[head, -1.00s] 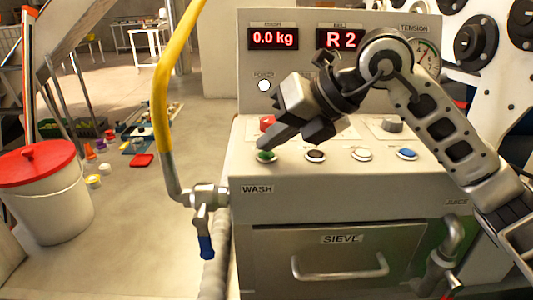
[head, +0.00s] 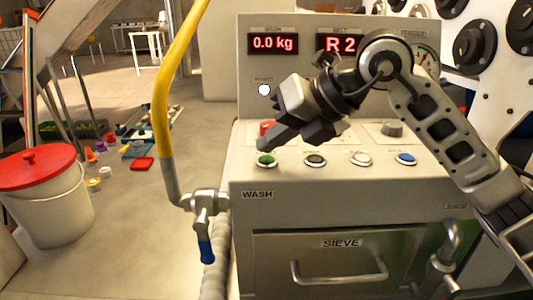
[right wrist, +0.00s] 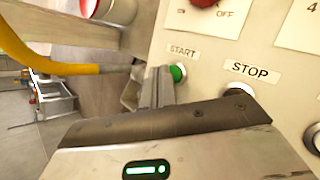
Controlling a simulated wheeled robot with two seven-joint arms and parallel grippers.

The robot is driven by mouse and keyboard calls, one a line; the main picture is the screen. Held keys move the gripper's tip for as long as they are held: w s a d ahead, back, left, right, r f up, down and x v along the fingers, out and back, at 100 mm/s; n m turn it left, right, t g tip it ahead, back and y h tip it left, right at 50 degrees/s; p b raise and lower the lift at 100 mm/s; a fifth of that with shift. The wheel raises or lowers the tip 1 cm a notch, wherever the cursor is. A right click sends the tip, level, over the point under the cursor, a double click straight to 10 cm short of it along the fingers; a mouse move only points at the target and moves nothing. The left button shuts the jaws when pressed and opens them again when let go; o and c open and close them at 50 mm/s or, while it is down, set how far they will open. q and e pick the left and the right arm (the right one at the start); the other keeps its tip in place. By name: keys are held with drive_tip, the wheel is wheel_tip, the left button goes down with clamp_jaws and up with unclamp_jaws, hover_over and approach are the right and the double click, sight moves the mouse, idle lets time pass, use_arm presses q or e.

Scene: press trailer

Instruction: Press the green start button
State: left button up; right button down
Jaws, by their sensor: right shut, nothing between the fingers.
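The green start button (head: 266,160) sits at the left end of the button row on the machine's sloped panel. It also shows in the right wrist view (right wrist: 178,73), beside the START label. My right gripper (head: 265,145) is shut and empty, with its fingertips just above the green button in the head view. In the right wrist view the closed fingertips (right wrist: 158,80) lie close to the button's left side and hide part of its rim. I cannot tell whether they touch it. My left gripper is not in view.
A dark-centred stop button (head: 315,160), a white button (head: 361,159) and a blue button (head: 405,159) continue the row. A red switch (head: 266,127) lies behind. A yellow hose (head: 162,110) stands left of the machine. A red-lidded bucket (head: 45,205) is on the floor.

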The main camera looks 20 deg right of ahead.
sight(273, 160)
drive_tip(key=shift+r, duration=0.3)
wheel_tip(273, 160, up, 5)
drive_tip(key=p, duration=0.4)
drive_tip(key=shift+f, duration=0.1)
idle(0.6)
